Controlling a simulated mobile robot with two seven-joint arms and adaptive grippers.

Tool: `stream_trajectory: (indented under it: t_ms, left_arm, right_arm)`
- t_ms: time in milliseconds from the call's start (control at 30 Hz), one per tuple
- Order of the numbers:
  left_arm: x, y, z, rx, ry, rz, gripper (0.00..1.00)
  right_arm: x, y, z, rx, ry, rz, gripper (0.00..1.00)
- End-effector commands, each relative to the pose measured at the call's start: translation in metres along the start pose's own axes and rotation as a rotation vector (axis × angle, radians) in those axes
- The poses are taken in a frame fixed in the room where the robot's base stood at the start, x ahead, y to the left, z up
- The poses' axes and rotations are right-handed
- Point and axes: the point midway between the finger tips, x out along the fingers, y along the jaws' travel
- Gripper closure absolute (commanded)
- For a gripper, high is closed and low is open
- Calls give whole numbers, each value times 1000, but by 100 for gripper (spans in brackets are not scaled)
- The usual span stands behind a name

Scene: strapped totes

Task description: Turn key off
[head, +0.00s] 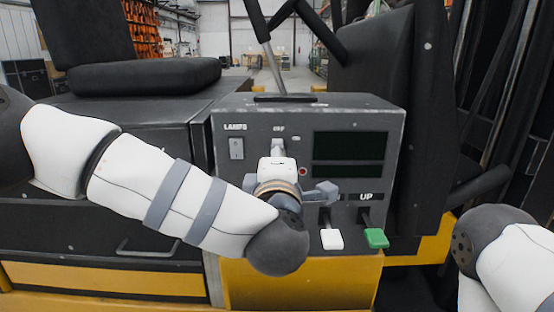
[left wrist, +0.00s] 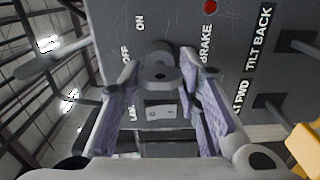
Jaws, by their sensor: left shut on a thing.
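The key (left wrist: 160,74) is a grey round piece on the dark control panel (head: 230,190). OFF and ON are printed beside it in the left wrist view. My left gripper (head: 278,152) reaches the panel from the front, and its purple-padded fingers (left wrist: 160,85) are shut on the key from two sides. The fingers and wrist hide most of the key in the head view. I cannot tell which mark the key points at. Of my right arm only a part shows at the lower right; its gripper is out of view.
A lamps rocker switch (head: 236,149) sits left of the key. A red button (left wrist: 209,7) is close by. White (head: 331,238) and green (head: 376,238) levers stick out below the dark displays (head: 350,146). A black seat (head: 145,75) is at the left.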

Motion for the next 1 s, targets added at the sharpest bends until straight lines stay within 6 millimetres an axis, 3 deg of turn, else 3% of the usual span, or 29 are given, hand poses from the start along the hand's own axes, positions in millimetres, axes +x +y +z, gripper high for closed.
stream_trajectory:
  t_ms: [600, 633, 700, 1000]
  left_arm:
    - [0, 0, 0, -36, -2, 1, 97]
    - [0, 0, 0, -36, -2, 1, 62]
    - [0, 0, 0, -36, -1, 1, 48]
    - [-2, 0, 0, -35, -1, 1, 48]
  right_arm:
    - [0, 0, 0, 0, 0, 0, 100]
    - [0, 0, 0, 0, 0, 0, 100]
    - [0, 0, 0, 0, 0, 0, 100]
    - [0, 0, 0, 0, 0, 0, 100]
